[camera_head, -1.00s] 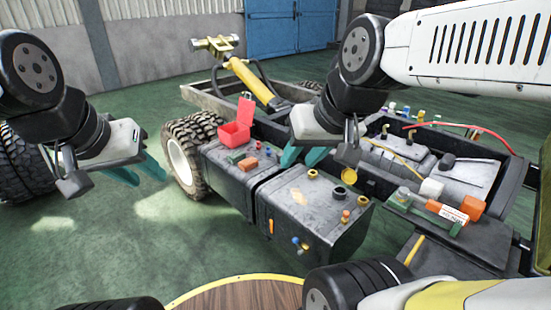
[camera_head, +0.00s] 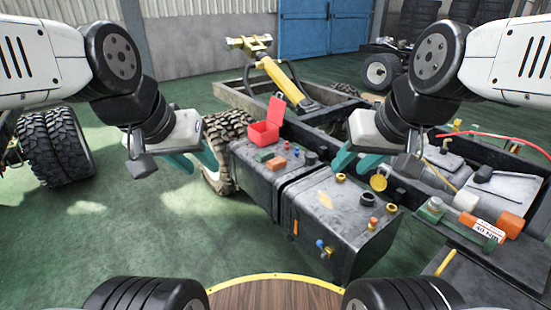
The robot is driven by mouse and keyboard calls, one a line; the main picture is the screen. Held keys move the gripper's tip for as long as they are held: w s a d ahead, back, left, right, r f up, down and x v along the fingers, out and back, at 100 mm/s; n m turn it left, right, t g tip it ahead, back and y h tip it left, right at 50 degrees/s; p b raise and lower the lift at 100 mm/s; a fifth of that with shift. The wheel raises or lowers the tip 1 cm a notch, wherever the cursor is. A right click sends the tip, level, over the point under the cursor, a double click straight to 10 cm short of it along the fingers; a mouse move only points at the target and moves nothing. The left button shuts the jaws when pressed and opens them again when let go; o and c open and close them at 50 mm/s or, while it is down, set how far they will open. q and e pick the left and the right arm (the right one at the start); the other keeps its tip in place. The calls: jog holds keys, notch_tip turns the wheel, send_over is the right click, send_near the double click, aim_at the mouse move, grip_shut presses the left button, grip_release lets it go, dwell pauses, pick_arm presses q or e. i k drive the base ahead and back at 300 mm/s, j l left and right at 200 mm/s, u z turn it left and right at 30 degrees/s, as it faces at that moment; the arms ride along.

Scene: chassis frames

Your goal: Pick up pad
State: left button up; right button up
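I cannot tell for sure which item is the pad. A small orange-brown block (camera_head: 276,163) lies on top of the left dark tank (camera_head: 245,177), beside a small green piece (camera_head: 264,156). My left gripper (camera_head: 195,158) has its teal fingers apart and empty, in the air left of the tanks. My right gripper (camera_head: 355,160) also has its teal fingers apart and empty, above the right tank (camera_head: 318,207). Neither gripper touches the block.
An open red box (camera_head: 264,134) stands at the tank's back. Caps and fittings stick up from both tanks. A chassis frame with a yellow cylinder (camera_head: 284,82) lies behind. An orange-and-white cylinder (camera_head: 487,230) lies at right. Green floor (camera_head: 130,235) is clear at left.

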aim_at(277, 164)
jog(key=i+j, duration=0.1)
jog(key=i, duration=0.35)
jog(key=i+j+z, duration=0.15)
jog(key=i, duration=0.3)
jog(key=i+j, duration=0.1)
jog(key=i, duration=0.35)
jog(key=i+j+z, duration=0.1)
jog(key=i, duration=0.35)
